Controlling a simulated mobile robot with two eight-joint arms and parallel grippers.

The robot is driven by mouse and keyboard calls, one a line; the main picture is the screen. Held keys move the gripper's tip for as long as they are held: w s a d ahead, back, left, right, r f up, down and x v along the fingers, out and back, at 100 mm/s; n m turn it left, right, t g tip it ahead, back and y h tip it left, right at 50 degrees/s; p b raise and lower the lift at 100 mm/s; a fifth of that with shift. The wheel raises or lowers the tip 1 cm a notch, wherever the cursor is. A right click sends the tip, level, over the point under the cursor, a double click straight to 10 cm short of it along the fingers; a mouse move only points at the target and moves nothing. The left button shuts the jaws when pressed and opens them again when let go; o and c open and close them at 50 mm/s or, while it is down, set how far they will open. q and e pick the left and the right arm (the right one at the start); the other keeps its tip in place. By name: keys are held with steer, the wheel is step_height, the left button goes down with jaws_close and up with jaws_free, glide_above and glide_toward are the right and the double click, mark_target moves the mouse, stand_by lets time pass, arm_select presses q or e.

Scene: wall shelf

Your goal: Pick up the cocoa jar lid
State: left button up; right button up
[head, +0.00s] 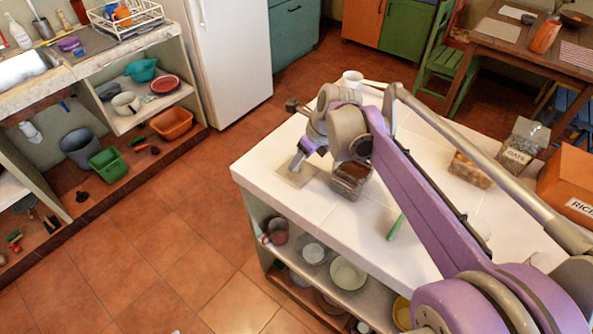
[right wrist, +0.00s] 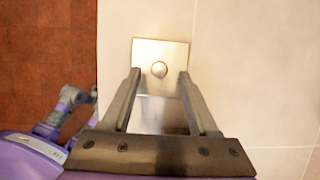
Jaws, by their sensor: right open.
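My right gripper (right wrist: 160,75) is open and empty, pointing down over the lid. Its fingertips overlap the lid's left and right sides, with the knob between them. I cannot tell whether they touch it. In the head view the right gripper (head: 298,164) hangs at the counter's left end. A square glass jar with brown contents (head: 350,183) stands close by, partly hidden by my arm.
A green stick-like object (head: 396,227) lies on the counter. A white mug (head: 352,79) stands at the far edge. An oats jar (head: 521,142) and a rice box (head: 570,185) stand to the right. The counter's left edge is near the lid.

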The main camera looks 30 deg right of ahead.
steer(key=x, duration=0.2)
steer(key=shift+w+f, duration=0.1)
steer(key=shift+f, duration=0.25)
jaws_close()
